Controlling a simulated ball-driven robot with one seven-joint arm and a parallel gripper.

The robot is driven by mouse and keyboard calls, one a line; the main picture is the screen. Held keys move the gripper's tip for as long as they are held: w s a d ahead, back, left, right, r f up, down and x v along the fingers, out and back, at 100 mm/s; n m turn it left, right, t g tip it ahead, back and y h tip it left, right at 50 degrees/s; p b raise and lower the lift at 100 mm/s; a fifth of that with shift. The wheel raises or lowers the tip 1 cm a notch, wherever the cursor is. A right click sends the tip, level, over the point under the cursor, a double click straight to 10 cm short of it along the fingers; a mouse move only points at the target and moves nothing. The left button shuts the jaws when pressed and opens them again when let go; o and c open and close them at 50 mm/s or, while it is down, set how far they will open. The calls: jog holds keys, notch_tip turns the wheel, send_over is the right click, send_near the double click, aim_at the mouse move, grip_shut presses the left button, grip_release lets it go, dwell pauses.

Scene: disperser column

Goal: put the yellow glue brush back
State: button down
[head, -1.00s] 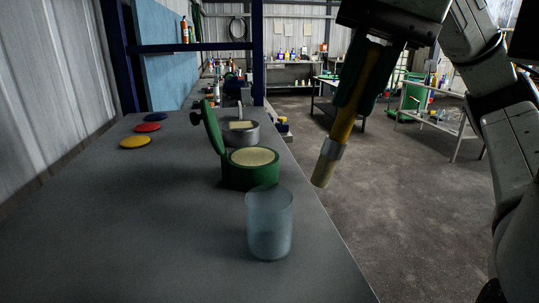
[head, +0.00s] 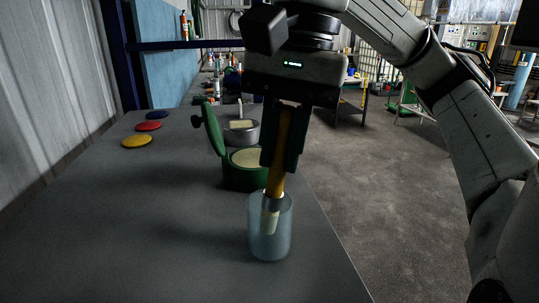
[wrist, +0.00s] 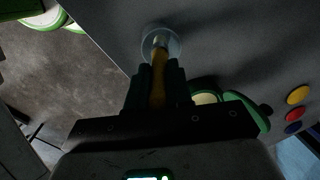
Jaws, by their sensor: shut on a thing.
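My gripper (head: 283,160) is shut on the yellow-handled glue brush (head: 275,186), which points down and tilts slightly. Its metal collar is at the mouth of a translucent bluish cup (head: 256,238), and its pale bristles show through the wall, inside the cup. I cannot tell whether the bristles touch the bottom. In the wrist view the brush (wrist: 159,75) runs from between the fingers into the round cup mouth (wrist: 177,50). The cup stands upright on the grey table near its right edge.
Just behind the cup is a green pot (head: 240,178) with its lid raised. A grey metal pot (head: 242,136) stands farther back. Yellow (head: 136,141), red (head: 148,126) and blue (head: 157,115) discs lie at left. The table's front left is clear.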

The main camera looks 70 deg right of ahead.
jog(key=shift+w+a+r+g+h+p, duration=0.3)
jog(key=shift+w+a+g+h+p, duration=0.15)
jog(key=shift+w+g, duration=0.2)
jog(key=shift+f, duration=1.55)
jog(key=shift+f+b, duration=0.2)
jog(key=shift+b, duration=0.1)
jog(key=c, duration=1)
grip_release()
jog(key=shift+r, duration=0.15)
jog(key=shift+r, duration=3.8)
